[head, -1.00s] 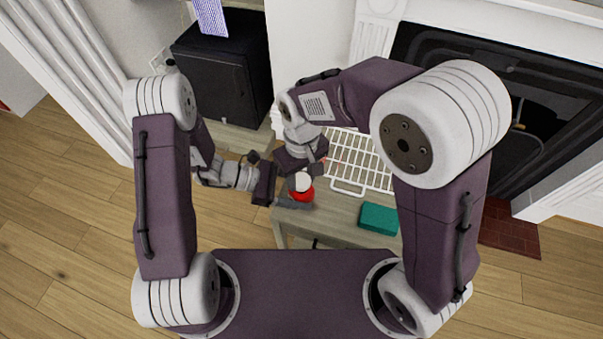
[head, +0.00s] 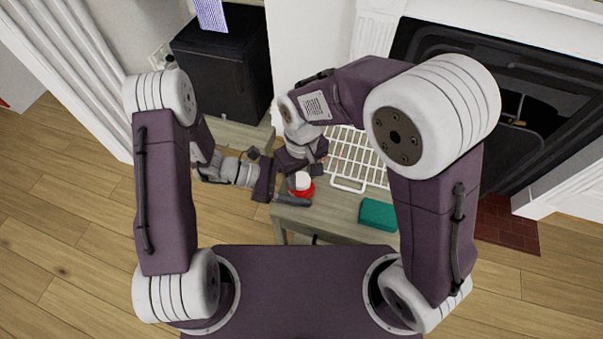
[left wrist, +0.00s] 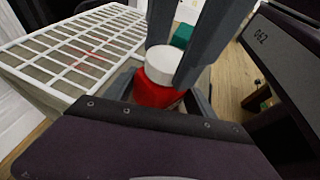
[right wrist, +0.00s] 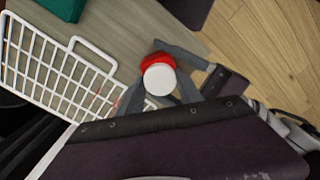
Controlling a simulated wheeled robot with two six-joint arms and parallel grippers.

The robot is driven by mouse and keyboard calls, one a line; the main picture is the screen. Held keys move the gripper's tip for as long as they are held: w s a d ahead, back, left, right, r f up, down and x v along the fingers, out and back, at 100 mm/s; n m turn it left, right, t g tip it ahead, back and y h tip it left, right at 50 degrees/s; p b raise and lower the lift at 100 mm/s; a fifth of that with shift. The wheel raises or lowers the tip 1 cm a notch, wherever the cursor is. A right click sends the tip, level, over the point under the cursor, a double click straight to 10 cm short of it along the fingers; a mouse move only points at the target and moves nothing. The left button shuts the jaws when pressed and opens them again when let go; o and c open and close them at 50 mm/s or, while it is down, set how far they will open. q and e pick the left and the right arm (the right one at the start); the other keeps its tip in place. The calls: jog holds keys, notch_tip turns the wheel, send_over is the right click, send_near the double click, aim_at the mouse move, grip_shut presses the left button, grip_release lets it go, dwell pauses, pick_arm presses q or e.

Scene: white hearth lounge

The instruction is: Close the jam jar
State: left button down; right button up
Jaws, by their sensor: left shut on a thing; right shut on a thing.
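The jam jar is red (head: 306,191) with a white lid (head: 302,180) on top, near the left end of the low table (head: 335,216). In the left wrist view the jar (left wrist: 155,95) looks upright, its lid (left wrist: 167,65) resting over its mouth; I cannot tell how tight it is. My left gripper (left wrist: 160,97) is shut around the red body from the side. My right gripper (right wrist: 159,84) is shut on the white lid (right wrist: 159,79) from above, its fingers on either side. The fingers hide parts of the jar and lid.
A white wire rack (head: 350,158) stands on the table just behind and right of the jar. A teal block (head: 378,215) lies at the table's front right. The tabletop between jar and block is clear. A black cabinet (head: 222,65) and a fireplace (head: 520,95) stand behind.

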jog(key=shift+f, duration=0.3)
